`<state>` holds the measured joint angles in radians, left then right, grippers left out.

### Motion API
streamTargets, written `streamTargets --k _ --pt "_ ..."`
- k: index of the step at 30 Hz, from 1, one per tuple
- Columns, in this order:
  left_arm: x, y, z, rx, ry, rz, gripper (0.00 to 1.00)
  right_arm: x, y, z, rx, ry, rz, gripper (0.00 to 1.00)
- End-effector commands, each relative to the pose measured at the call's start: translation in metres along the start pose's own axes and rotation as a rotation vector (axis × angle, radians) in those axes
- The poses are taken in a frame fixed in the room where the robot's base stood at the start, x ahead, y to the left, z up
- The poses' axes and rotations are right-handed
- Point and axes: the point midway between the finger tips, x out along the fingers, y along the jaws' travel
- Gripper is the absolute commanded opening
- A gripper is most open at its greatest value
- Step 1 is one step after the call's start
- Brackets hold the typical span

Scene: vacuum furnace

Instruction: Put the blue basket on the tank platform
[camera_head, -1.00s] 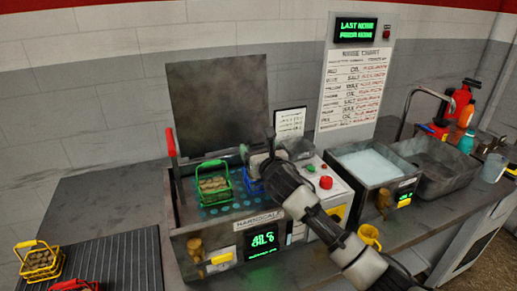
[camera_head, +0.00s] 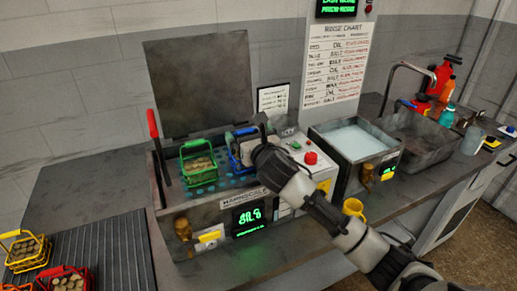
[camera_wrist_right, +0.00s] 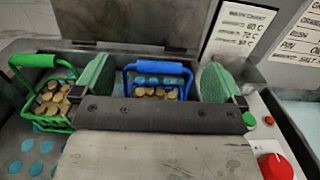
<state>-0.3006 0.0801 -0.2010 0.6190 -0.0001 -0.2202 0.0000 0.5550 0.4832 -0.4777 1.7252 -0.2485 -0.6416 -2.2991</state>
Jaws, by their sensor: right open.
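The blue basket (camera_head: 232,161), holding round brown pieces, is at the tank platform (camera_head: 210,190), right of the green basket (camera_head: 198,163). The platform is a dark plate with teal holes inside the open tank. My right gripper (camera_head: 246,140) is open above the blue basket. In the right wrist view, the blue basket (camera_wrist_right: 158,80) shows between the two green finger pads (camera_wrist_right: 157,82), with a gap on each side. The gripper body hides the basket's lower front, so I cannot tell whether its base rests on the plate. My left gripper is out of view.
The tank's dark lid (camera_head: 200,82) stands raised behind. A red-handled lever (camera_head: 153,124) is at its left. Yellow (camera_head: 24,250) and red (camera_head: 67,280) baskets stand on the ribbed mat (camera_head: 120,250). A water-filled basin (camera_head: 355,140) and a yellow cup (camera_head: 353,207) are right.

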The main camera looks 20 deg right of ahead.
Motion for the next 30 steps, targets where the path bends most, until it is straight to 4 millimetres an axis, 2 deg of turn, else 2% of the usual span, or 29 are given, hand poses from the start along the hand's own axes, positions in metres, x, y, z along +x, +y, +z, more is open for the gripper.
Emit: streamTargets --k 1,6,12,17,30 --pt "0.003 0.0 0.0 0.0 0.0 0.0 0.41 -0.011 0.0 -0.002 -0.003 -0.001 0.002 1.0" --pt "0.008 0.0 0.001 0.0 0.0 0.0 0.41 -0.044 0.0 -0.002 -0.002 0.001 0.002 1.0" --pt "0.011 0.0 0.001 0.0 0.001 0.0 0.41 -0.069 0.001 -0.001 0.0 0.001 0.002 1.0" --pt "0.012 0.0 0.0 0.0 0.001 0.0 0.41 -0.077 0.0 0.0 0.0 0.0 0.001 1.0" --pt "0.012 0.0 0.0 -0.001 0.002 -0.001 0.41 -0.077 0.001 0.0 0.001 0.0 0.001 1.0"
